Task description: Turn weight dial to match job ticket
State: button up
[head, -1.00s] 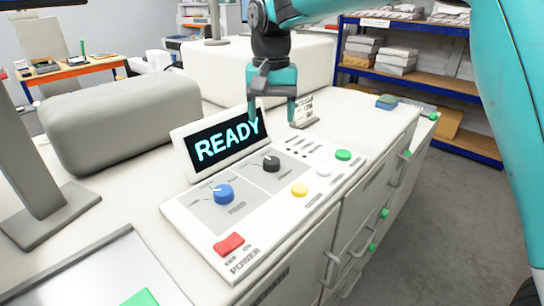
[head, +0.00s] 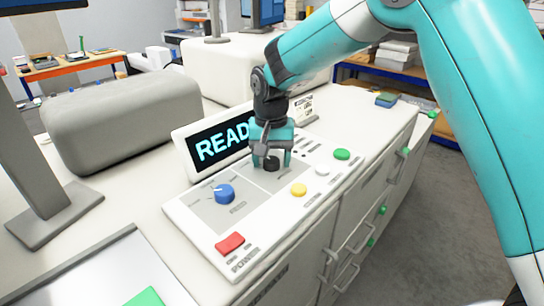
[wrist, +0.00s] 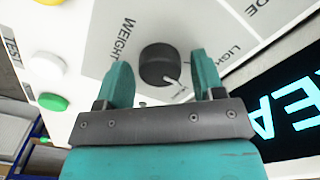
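The weight dial (wrist: 158,63) is a round black knob beside the printed word WEIGHT in the wrist view. Its white pointer line points to the lower right there, toward small print too small to read. My gripper (wrist: 160,70) is open, one finger on each side of the dial, with visible gaps between fingers and knob. In the head view my gripper (head: 271,158) points down over the panel, and the dial (head: 271,164) shows dark between its fingers. A small upright printed card (head: 303,106), perhaps the job ticket, stands behind the gripper; its print is unreadable.
The panel also has a blue dial (head: 224,193), a red power switch (head: 230,243), and yellow (head: 299,190), white (head: 322,171) and green (head: 342,154) buttons. A display (head: 215,145) behind the dials reads READY, its end hidden by my gripper.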

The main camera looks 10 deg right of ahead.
aim_at(271, 159)
jog(key=c, duration=0.7)
jog(key=n, duration=0.5)
jog(key=shift+p, duration=0.4)
jog(key=o, duration=0.9)
jog(key=shift+r, duration=0.1)
notch_tip(271, 159, up, 17)
jog(key=shift+r+b, duration=0.15)
jog(key=shift+b, duration=1)
